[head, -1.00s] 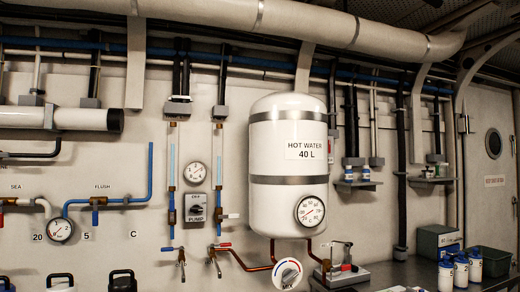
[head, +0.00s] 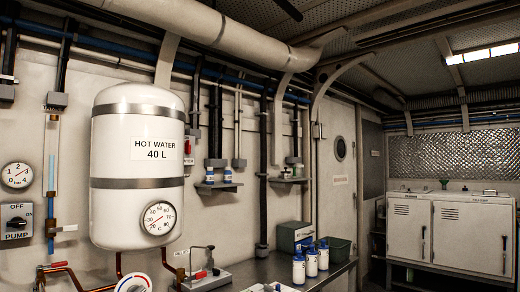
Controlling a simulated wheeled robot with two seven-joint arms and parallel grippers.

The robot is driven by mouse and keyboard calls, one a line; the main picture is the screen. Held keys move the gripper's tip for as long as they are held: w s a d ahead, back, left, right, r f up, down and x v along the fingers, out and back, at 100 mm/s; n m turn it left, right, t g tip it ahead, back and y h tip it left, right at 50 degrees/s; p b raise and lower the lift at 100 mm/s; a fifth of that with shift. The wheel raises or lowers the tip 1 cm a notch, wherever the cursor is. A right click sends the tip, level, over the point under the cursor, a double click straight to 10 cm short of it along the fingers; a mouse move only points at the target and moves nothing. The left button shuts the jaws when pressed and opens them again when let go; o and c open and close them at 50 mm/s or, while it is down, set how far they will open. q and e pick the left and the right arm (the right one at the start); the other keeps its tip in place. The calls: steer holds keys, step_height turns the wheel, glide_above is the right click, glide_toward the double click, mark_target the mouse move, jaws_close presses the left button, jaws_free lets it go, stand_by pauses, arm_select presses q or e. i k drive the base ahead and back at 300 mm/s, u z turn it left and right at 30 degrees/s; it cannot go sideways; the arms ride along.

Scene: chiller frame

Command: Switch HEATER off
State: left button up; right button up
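No control labelled HEATER can be read in the head view. A white tank (head: 138,207) marked HOT WATER 40 L hangs on the left wall, with a round temperature gauge (head: 159,218) on its lower front. Below it a round dial (head: 133,285) with a red and blue arc is cut by the bottom edge. Neither of my grippers is in view.
A dark counter (head: 262,270) runs along the wall, with white bottles (head: 311,262) and a green-grey box (head: 294,236) on it. White cabinets (head: 449,232) stand at the far right. Pipes and small shelves line the wall.

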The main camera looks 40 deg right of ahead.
mark_target(187, 147)
steer(key=z, duration=0.1)
steer(key=i, duration=0.1)
steer(key=z, duration=1.4)
steer(key=k, duration=1.3)
steer(key=z, duration=0.9)
steer(key=i, duration=1.65)
steer(key=u, duration=0.9)
steer(key=i, duration=1.1)
steer(key=u, duration=1.15)
